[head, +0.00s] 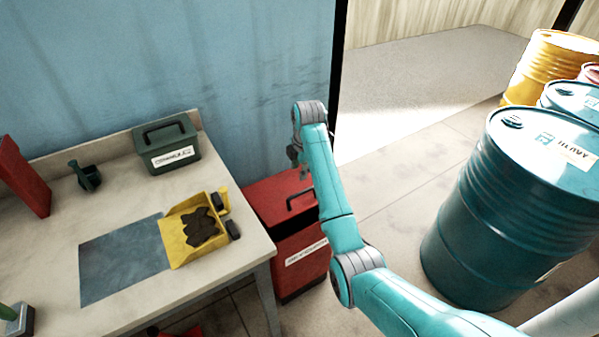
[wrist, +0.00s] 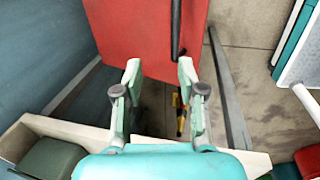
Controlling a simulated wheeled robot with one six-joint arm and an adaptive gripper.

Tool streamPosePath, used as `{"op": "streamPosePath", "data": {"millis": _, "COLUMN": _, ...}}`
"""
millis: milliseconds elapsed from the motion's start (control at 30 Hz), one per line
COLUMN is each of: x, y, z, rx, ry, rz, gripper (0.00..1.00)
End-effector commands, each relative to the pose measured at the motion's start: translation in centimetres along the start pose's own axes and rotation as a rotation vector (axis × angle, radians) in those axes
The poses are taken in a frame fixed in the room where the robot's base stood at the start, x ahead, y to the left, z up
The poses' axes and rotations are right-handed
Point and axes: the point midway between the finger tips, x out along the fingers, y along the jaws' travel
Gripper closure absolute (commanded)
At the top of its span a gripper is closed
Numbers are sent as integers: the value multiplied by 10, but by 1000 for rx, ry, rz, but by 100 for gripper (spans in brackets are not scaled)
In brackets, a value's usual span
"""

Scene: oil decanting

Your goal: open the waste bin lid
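The waste bin (head: 302,262) is a red box with a white label, standing on the floor at the right end of the workbench. Its red lid (head: 267,193) looks shut and carries a dark bar handle (head: 301,199). In the wrist view the lid (wrist: 135,35) fills the upper middle, with the handle (wrist: 176,28) running near its right side. My gripper (wrist: 159,75) is open and empty, its two fingertips apart near the lid's edge. The handle lies ahead of the fingers, not between them. In the head view my gripper is mostly hidden behind my arm.
The workbench (head: 120,305) holds a green box (head: 170,148), a yellow dustpan (head: 182,250) with dark lumps, and a dark scoop (head: 85,177). A blue wall (head: 200,60) stands behind the bin. Large drums (head: 500,220) stand to the right, with open floor between.

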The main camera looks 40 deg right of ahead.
Motion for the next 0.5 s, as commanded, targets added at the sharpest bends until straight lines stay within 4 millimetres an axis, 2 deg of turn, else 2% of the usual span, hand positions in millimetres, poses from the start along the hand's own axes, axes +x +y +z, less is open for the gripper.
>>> {"op": "streamPosePath", "data": {"millis": 367, "x": -1, "y": 0, "z": 0, "rx": 0, "ry": 0, "rz": 0, "gripper": 60}}
{"op": "streamPosePath", "data": {"millis": 500, "x": -2, "y": -10, "z": 3, "rx": 2, "ry": 0, "rz": 21, "gripper": 60}}
